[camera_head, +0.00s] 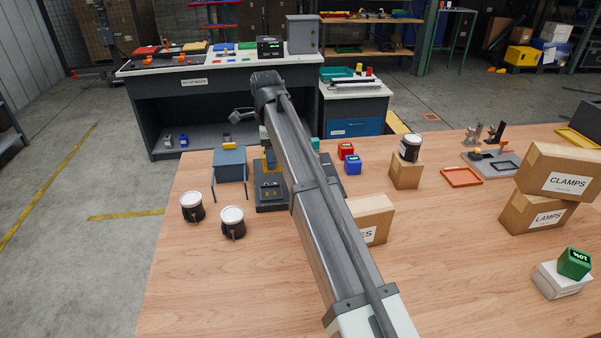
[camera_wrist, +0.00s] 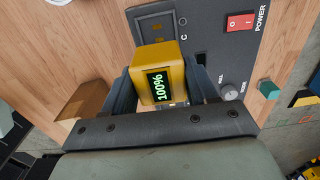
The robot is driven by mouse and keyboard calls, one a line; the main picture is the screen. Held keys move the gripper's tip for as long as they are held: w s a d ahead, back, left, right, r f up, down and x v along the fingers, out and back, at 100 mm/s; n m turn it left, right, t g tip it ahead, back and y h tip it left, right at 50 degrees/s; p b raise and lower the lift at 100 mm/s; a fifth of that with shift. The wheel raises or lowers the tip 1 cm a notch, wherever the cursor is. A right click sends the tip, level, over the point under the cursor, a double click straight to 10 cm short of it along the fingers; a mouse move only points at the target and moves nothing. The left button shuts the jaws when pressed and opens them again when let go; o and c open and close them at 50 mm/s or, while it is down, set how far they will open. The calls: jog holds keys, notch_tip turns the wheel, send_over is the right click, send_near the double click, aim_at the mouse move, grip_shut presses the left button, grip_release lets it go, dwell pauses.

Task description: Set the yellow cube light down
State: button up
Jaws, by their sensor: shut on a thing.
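I cannot tell whether the cube touches the panel. In the head view my arm hides most of the gripper; the device (camera_head: 270,202) shows below, on the wooden table.
The panel has a red power switch (camera_wrist: 240,22) and a knob (camera_wrist: 232,91). Red (camera_head: 346,150) and blue (camera_head: 353,166) cubes stand right of my arm. A cardboard box (camera_head: 372,216) is close by. Two dark cups (camera_head: 193,208) (camera_head: 232,224) stand left. The front left tabletop is clear.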

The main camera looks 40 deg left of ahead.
jog(key=w+d+f+m, duration=0.2)
jog(key=w+d+m, duration=0.1)
jog(key=w+d, duration=1.75)
jog(key=shift+w+a+f+n, duration=0.25)
jog(key=shift+f+n, duration=0.3)
jog(key=shift+f, duration=1.15)
jog(key=shift+w+a+f+n, duration=0.1)
jog(key=shift+a+f+n, duration=0.3)
jog(key=shift+f, duration=1.35)
jog(key=shift+w+a+f+n, duration=0.2)
jog(key=shift+f+n, duration=0.45)
jog(key=shift+f, duration=1.05)
jog(key=shift+d+f, duration=0.1)
jog(key=shift+f, duration=0.05)
jog(key=o, duration=1.2)
notch_tip(320, 180, up, 12)
jog(key=shift+r, duration=0.15)
